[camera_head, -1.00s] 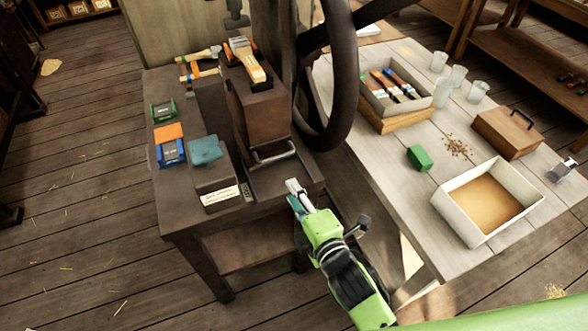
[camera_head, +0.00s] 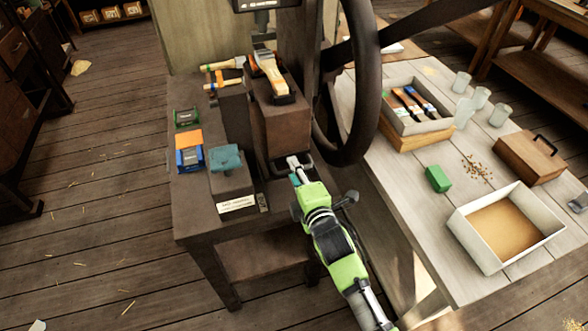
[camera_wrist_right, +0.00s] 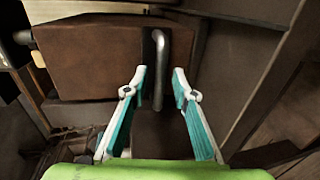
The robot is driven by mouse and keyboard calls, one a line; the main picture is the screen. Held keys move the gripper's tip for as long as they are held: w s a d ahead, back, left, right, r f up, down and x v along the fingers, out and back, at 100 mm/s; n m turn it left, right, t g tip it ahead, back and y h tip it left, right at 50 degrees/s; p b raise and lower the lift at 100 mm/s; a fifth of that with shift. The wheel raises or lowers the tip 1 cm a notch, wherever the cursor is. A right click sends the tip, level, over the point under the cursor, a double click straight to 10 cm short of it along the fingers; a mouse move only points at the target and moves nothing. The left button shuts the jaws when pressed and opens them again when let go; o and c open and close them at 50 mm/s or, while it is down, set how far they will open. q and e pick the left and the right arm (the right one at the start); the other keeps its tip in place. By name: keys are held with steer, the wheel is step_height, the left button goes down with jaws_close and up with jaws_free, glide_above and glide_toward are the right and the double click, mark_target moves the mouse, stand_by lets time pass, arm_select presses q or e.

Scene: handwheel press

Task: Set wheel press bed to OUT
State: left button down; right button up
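The press bed is a dark brown block (camera_head: 282,128) on the press table, under the ram. Its front carries a grey metal bar handle, which shows clearly in the right wrist view (camera_wrist_right: 159,68). My right gripper (camera_head: 294,168) is at the front of the bed and hides part of the handle in the head view. In the right wrist view its two fingers (camera_wrist_right: 160,78) are apart, one on each side of the handle bar, with gaps visible. The big dark handwheel (camera_head: 370,95) stands right of the bed. My left gripper is not in view.
A wooden-handled brush (camera_head: 269,70) lies on top of the bed. A teal-topped block (camera_head: 227,158) with a label stands close left of my right gripper. The pale table (camera_head: 415,215) at the right holds trays, glasses and a green block (camera_head: 438,179).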

steer(key=shift+w+a+f, duration=0.1)
steer(key=shift+w+a, duration=0.05)
steer(key=shift+w, duration=0.25)
jaws_close()
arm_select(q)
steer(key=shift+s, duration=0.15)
arm_select(e)
steer(key=shift+s+f, duration=0.1)
